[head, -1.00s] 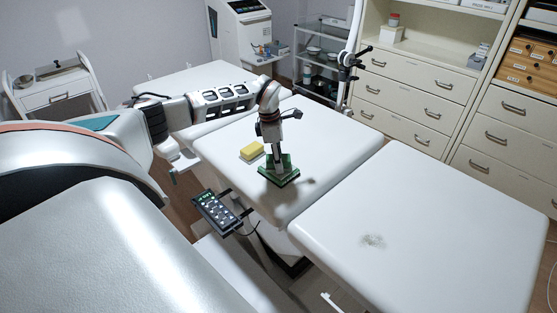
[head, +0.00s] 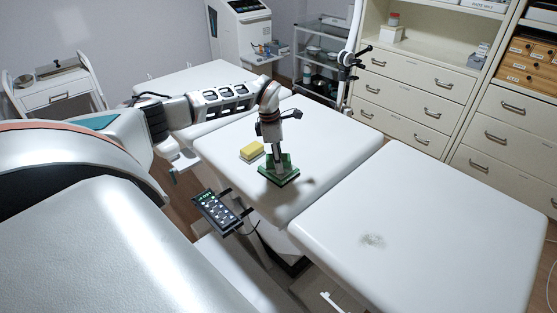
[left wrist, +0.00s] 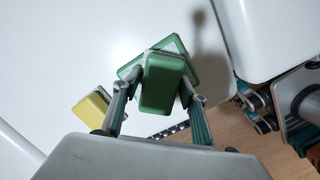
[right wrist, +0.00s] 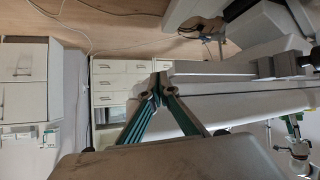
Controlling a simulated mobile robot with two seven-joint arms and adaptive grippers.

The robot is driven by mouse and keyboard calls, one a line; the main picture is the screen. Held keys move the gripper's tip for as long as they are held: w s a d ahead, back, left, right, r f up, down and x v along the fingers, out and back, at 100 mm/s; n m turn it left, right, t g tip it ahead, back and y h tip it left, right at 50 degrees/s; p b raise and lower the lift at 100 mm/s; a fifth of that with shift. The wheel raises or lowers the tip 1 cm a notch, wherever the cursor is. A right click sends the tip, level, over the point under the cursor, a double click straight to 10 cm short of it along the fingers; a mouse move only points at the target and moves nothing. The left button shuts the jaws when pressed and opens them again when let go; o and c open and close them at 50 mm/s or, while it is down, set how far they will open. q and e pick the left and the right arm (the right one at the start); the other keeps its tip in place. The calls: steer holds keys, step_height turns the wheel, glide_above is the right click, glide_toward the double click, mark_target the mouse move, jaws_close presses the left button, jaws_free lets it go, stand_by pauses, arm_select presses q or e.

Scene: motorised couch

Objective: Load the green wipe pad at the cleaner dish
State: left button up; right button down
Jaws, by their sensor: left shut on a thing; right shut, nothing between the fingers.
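My left gripper (head: 276,165) is shut on the green wipe pad (left wrist: 163,82), a block with rounded corners between its fingers. It holds the pad at a green dish (head: 288,180) on the middle couch section (head: 225,135). The dish's rim (left wrist: 193,68) shows past the pad in the left wrist view, turned at an angle to it. The pad hides most of the dish, and I cannot tell whether they touch. My right gripper (right wrist: 158,90) is shut and empty in the right wrist view, away from the pad.
A yellow pad (head: 251,150) lies left of the green dish. A button handset (head: 218,211) hangs at the couch's near side. A grey smudge (head: 372,241) marks the right couch section (head: 440,220). A jointed arm on a pole (head: 350,65) stands behind the couch.

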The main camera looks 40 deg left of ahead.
arm_select(q)
steer(key=shift+s, duration=0.1)
step_height(320, 180, up, 5)
steer(key=p, duration=0.4)
steer(key=shift+f+p, duration=0.2)
steer(key=shift+p, duration=0.2)
steer(key=shift+r, duration=1.2)
